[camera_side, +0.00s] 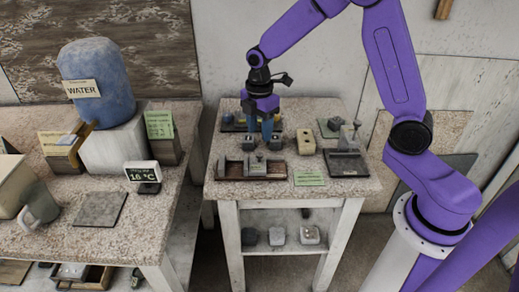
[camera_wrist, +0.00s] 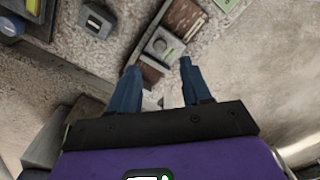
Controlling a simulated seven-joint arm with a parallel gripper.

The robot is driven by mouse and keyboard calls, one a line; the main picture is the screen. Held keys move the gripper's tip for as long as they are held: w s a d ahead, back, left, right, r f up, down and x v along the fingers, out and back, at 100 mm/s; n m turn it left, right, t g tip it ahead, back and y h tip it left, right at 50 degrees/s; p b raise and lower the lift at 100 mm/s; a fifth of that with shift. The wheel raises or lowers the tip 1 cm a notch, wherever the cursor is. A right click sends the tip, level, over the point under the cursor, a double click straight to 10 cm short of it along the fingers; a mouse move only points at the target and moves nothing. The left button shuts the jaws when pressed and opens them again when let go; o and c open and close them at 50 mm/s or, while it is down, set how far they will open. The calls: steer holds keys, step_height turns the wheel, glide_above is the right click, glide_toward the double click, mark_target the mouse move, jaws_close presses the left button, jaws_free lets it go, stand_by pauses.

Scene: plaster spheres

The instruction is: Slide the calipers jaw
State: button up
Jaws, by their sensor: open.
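What looks like the calipers (camera_side: 250,171) lies along the front of the small speckled table in the side view, a dark wooden bar with grey upright blocks on it. A grey sliding block with a round knob (camera_wrist: 163,46) shows on the wooden bar in the wrist view, just beyond my fingertips. My gripper (camera_side: 267,136) points down above the table, behind the calipers, with blue fingers apart. In the wrist view my gripper (camera_wrist: 158,68) is open with nothing between its fingertips. The fingers do not appear to touch the block.
A cream block with holes (camera_side: 305,142) stands right of my fingers. A dark stand with a grey block (camera_side: 347,160) is at the table's right. A green card (camera_side: 309,177) lies at the front. A blue water barrel (camera_side: 95,82) stands on the left table.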

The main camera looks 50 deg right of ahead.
mark_target(260, 154)
step_height(260, 154, down, 8)
steer(key=shift+r, duration=0.1)
stand_by(0.4)
